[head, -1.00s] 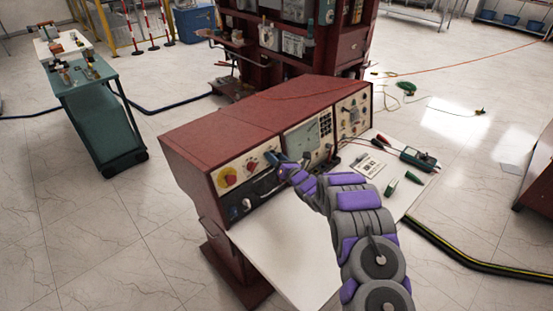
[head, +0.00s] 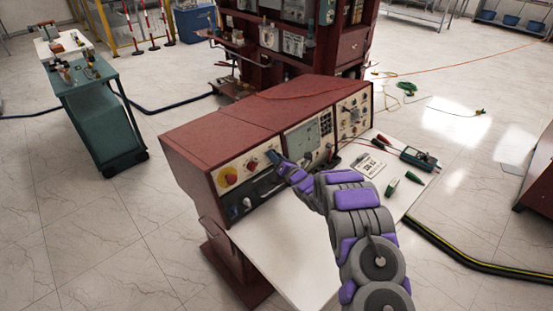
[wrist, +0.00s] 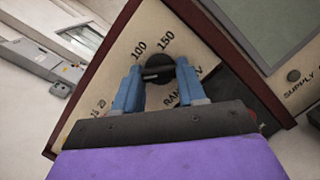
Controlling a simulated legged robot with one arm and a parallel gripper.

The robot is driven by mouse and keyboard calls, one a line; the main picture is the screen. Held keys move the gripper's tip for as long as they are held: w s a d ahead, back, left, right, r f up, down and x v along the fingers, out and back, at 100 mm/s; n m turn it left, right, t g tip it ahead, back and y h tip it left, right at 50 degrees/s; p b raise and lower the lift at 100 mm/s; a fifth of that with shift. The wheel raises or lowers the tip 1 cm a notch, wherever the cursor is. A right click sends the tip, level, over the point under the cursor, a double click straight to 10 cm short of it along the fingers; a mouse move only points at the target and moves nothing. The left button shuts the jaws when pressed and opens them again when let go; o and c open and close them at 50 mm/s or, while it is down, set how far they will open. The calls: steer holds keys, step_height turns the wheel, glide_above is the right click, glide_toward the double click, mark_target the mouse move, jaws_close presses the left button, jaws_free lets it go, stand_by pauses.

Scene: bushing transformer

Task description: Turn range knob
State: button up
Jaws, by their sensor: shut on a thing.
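The range knob (wrist: 158,72) is a round black knob with a raised bar, on a cream panel with marks such as 100 and 150 around it. My gripper (wrist: 157,85) has its two blue fingers on either side of the knob, shut on it. The range knob is hidden behind the fingers there. In the wrist view the lower labels are partly covered by my gripper.
A white worktop (head: 290,255) juts out below the panel. On its right lie a green meter (head: 419,158), a paper card (head: 369,165) and green pieces (head: 391,187).

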steer(key=m+g+p, duration=0.1)
steer(key=m+p, duration=0.4)
steer(key=m, duration=0.2)
steer(key=m+g+h+p, duration=0.1)
steer(key=m+g+p, duration=0.1)
steer(key=m+p, duration=0.3)
steer(key=m+g+h+p, duration=0.1)
steer(key=m+p, duration=0.5)
steer(key=m, duration=0.3)
steer(key=shift+r+g, duration=0.2)
steer(key=shift+g, duration=0.2)
steer(key=shift+m, duration=0.3)
steer(key=o, duration=1.1)
steer(key=shift+w, duration=0.1)
steer(key=shift+c, duration=0.2)
steer(key=shift+r, duration=0.1)
steer(key=shift+d, duration=0.1)
